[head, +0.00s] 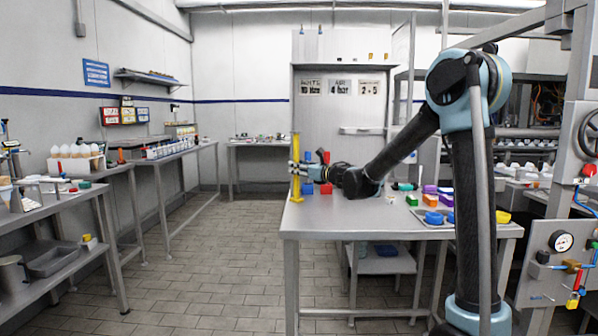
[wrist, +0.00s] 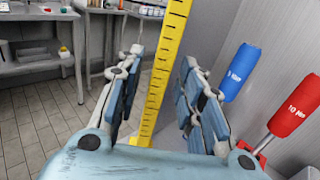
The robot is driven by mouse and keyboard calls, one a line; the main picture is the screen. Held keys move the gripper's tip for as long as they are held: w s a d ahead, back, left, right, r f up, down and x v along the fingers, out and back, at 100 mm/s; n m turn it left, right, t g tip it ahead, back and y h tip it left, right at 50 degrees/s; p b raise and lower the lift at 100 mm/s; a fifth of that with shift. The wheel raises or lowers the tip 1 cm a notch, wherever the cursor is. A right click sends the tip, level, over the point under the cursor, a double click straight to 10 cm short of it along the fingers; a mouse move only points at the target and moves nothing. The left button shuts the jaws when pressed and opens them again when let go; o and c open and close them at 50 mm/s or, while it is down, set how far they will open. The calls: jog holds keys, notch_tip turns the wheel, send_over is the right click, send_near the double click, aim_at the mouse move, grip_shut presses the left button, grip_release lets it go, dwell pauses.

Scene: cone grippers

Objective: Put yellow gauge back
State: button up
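The yellow gauge (head: 296,150) is a tall, narrow upright bar with dark scale marks. In the head view it stands at the left end of the metal table, its foot low near the table's edge. My gripper (head: 303,169) is level with its middle, reaching in from the right. In the wrist view the gauge (wrist: 163,70) runs between the two finger pads of my gripper (wrist: 162,95), with gaps showing on both sides. The fingers are apart. The gauge's lower end is partly hidden by my gripper.
A blue handle marked 5 Nm (wrist: 242,72) and a red handle marked 10 Nm (wrist: 293,105) stand close to the right of my gripper. Coloured blocks, such as a green one (head: 411,200), lie farther right on the table (head: 350,218). The tiled floor (head: 215,255) to the left is clear.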

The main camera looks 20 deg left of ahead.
jog(key=v, duration=1.2)
jog(key=shift+d+r, duration=0.1)
